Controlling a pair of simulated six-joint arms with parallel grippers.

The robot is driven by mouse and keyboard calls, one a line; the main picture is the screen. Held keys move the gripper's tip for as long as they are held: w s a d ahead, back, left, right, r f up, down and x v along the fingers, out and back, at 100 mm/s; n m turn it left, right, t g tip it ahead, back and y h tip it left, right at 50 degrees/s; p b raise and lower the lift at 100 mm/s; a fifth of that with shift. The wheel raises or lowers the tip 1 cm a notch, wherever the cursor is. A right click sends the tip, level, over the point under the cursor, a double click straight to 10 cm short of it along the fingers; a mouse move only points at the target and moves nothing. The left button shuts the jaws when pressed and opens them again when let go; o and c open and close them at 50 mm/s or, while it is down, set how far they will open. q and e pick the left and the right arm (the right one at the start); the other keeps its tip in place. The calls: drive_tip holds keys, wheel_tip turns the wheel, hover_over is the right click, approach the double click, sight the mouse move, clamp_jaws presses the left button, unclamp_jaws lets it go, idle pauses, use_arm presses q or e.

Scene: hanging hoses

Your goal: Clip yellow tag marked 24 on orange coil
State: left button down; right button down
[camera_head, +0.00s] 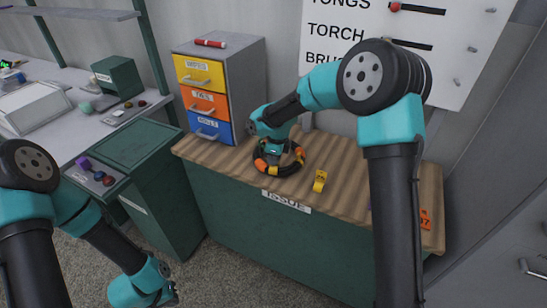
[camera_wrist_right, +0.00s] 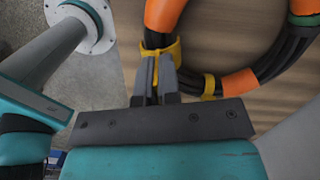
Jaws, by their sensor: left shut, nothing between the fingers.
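The orange coil, a black hose ring with orange bands (camera_head: 291,168), lies on the wooden counter; it also shows in the right wrist view (camera_wrist_right: 255,78). My right gripper (camera_head: 268,154) is over its left side. In the right wrist view its fingers (camera_wrist_right: 157,78) are close together around a yellow tag (camera_wrist_right: 168,50) that sits against the hose; its number is hidden. A second yellow piece (camera_wrist_right: 209,87) is around the hose nearby. Another yellow tag (camera_head: 320,181) stands on the counter right of the coil, its marking unreadable. My left gripper (camera_head: 170,287) is shut and empty at lower left, away from the counter.
A drawer cabinet (camera_head: 249,78) with yellow, orange and blue drawers stands behind the coil at left. An orange tag (camera_head: 425,219) is at the counter's right end. A green bin (camera_head: 151,190) stands left of the counter. The counter's front edge carries an ISSUE label (camera_head: 287,202).

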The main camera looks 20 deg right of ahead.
drive_tip(key=shift+f, duration=0.65)
idle(0.8)
drive_tip(key=c, duration=1.3)
unclamp_jaws()
drive_tip(key=shift+o, duration=0.2)
drive_tip(key=shift+r, duration=0.15)
wheel_tip(320, 180, up, 17)
drive_tip(key=s+d, duration=0.1)
drive_tip(key=shift+d, duration=0.4)
